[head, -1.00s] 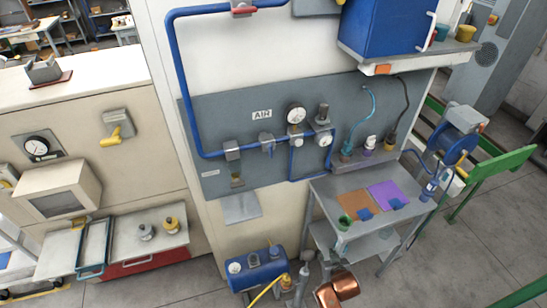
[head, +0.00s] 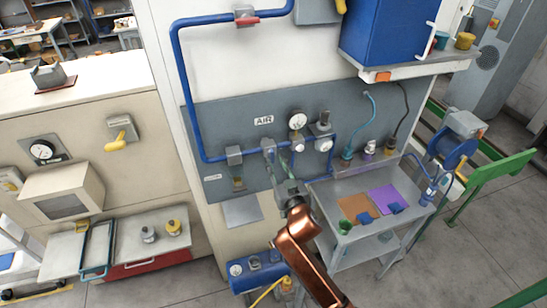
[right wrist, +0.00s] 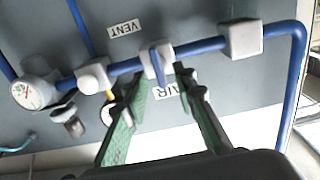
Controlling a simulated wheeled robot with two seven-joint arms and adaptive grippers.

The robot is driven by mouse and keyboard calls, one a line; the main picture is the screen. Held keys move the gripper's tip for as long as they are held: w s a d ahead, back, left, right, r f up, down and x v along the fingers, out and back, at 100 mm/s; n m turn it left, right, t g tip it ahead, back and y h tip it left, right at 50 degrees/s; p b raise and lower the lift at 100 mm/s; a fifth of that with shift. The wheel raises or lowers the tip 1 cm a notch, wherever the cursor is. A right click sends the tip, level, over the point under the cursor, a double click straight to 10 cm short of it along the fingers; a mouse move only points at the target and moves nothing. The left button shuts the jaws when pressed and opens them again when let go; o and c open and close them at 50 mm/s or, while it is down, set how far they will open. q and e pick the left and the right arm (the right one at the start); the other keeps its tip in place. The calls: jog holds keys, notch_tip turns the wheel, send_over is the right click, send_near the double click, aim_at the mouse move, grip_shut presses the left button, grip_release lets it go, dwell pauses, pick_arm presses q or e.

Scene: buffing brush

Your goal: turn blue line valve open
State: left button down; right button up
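The blue air line (head: 185,90) runs down the grey panel and then right. On its horizontal run sits a grey valve body with a blue lever (head: 268,150). In the right wrist view the blue lever (right wrist: 160,64) lies across the blue pipe. My right gripper (head: 281,164) is in front of this valve in the head view, partly covering it. In the right wrist view my right gripper (right wrist: 158,80) is open, its green-padded fingers on either side of the lever's end. Contact cannot be told. My left gripper is not in view.
A pressure gauge (head: 297,121) and a regulator (head: 325,122) are just right of the valve. A red-handled valve (head: 246,17) is on the upper pipe. A grey table (head: 330,192) with orange and purple mats stands at lower right. A blue unit (head: 252,272) sits below.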

aim_at(272, 155)
jog(key=shift+x, duration=1.35)
jog(key=shift+c, duration=0.2)
grip_shut()
